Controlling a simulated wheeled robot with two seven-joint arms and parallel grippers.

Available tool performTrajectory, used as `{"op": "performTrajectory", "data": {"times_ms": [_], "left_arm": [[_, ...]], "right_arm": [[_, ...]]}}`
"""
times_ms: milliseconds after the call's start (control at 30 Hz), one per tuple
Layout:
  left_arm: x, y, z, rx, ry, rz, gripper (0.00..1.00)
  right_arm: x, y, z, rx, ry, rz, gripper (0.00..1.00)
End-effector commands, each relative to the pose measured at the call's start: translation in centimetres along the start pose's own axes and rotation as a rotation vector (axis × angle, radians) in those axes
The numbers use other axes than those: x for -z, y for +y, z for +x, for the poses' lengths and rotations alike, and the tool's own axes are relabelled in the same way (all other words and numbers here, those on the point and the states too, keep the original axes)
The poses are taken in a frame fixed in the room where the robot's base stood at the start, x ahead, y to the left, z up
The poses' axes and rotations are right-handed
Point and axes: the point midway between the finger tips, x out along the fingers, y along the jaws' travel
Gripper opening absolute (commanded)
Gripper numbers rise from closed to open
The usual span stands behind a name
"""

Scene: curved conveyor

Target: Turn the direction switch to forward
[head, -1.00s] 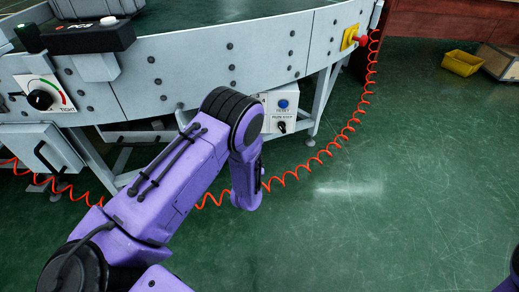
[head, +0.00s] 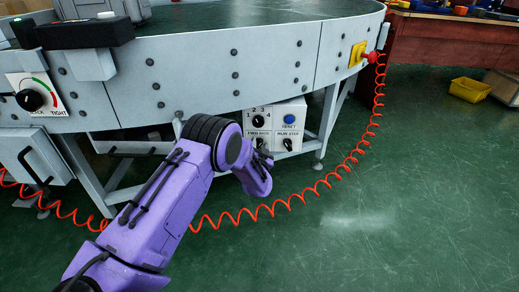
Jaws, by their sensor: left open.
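The control box (head: 274,110) hangs under the conveyor's curved side. Its lower-left switch (head: 260,142), under a label that seems to start with FWD, is partly hidden by my left gripper (head: 264,155). The lower-right switch (head: 287,144) sits under a RUN STEP label. A numbered black knob (head: 258,121) and a blue RESET button (head: 289,119) are above. My left gripper is open, its dark fingers close in front of the lower-left switch. I cannot tell whether they touch it, or which way that switch points. My right gripper is out of view.
The conveyor (head: 200,70) curves above the box. An orange coiled cable (head: 330,180) hangs from the red and yellow emergency stop (head: 361,55) and loops below. A tension knob (head: 32,99) is at the left. A yellow bin (head: 469,90) lies far right. The green floor at right is clear.

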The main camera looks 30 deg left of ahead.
Motion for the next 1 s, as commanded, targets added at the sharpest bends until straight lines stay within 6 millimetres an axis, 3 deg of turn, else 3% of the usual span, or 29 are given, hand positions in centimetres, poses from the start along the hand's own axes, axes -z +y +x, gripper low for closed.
{"op": "performTrajectory", "data": {"times_ms": [100, 167, 233, 267, 667, 1000], "left_arm": [[0.1, 0.1, 0.0, -0.001, 0.0, 0.0, 0.45], [0.1, 0.1, -0.1, -0.001, 0.0, 0.0, 0.28], [0.1, 0.1, -0.1, -0.001, 0.0, 0.0, 0.06], [0.1, 0.1, -0.1, -0.001, 0.0, 0.0, 0.0], [0.1, 0.0, 0.0, 0.0, 0.001, -0.031, 0.0], [0.3, -0.3, 0.0, -0.001, 0.002, -0.241, 0.0]], "right_arm": [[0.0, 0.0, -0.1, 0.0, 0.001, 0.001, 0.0], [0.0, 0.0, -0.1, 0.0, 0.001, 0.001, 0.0], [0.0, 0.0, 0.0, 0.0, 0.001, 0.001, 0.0], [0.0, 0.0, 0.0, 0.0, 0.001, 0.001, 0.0], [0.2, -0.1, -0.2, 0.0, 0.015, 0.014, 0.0], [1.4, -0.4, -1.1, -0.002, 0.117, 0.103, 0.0]]}}
